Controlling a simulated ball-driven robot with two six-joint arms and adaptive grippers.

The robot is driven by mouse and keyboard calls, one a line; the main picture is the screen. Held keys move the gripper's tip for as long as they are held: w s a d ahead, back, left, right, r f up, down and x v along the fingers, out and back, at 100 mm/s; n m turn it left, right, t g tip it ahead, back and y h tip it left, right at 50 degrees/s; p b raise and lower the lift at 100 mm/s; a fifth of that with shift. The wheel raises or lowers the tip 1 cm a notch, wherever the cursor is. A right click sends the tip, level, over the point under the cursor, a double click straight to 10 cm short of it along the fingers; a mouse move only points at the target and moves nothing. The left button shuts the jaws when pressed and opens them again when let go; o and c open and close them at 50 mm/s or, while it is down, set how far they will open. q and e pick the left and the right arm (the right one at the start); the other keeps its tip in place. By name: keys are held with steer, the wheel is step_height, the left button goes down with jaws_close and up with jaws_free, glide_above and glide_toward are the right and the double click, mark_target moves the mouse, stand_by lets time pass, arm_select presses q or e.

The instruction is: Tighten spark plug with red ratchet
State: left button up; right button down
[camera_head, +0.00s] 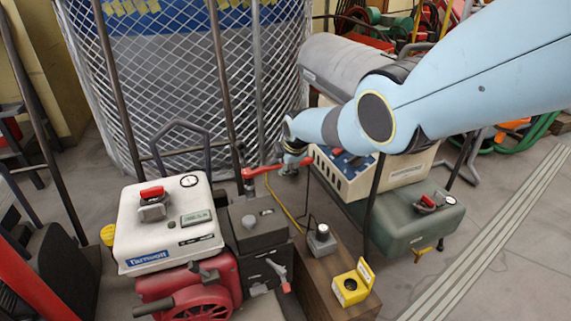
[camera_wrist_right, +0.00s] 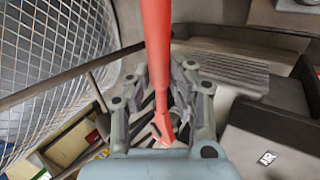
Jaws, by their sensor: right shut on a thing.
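The red ratchet (camera_head: 264,169) is in the middle of the head view, its handle roughly level and its head at the left end. My right gripper (camera_head: 294,160) comes in from the right and is shut on the handle's right end. In the right wrist view the red handle (camera_wrist_right: 156,45) runs up from between the fingers of my right gripper (camera_wrist_right: 160,95). The ratchet head is over the back edge of a dark engine housing (camera_head: 262,238). I cannot make out the spark plug or whether the ratchet touches it. My left gripper is not in view.
A white-topped red engine (camera_head: 165,225) stands left of the dark housing. A wooden block (camera_head: 330,290) to the right carries a grey knob box (camera_head: 321,240) and a yellow box (camera_head: 350,287). A green tank (camera_head: 400,215) is farther right. A mesh cage (camera_head: 180,75) stands behind.

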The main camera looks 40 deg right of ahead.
steer(key=s+m, duration=0.1)
steer(key=s+a+m+h+p, duration=0.1)
steer(key=s+a+m+g+h+p, duration=0.1)
steer(key=m, duration=0.1)
steer(key=shift+s, duration=0.25)
steer(key=s+a+m+g+h, duration=0.1)
steer(key=m, duration=0.1)
steer(key=s+a+m+g, duration=0.1)
steer(key=a+m, duration=0.1)
steer(key=shift+s+a+m+h, duration=0.15)
steer(key=shift+s+m+h, duration=0.2)
steer(key=shift+m+h, duration=0.05)
steer(key=shift+r, duration=0.1)
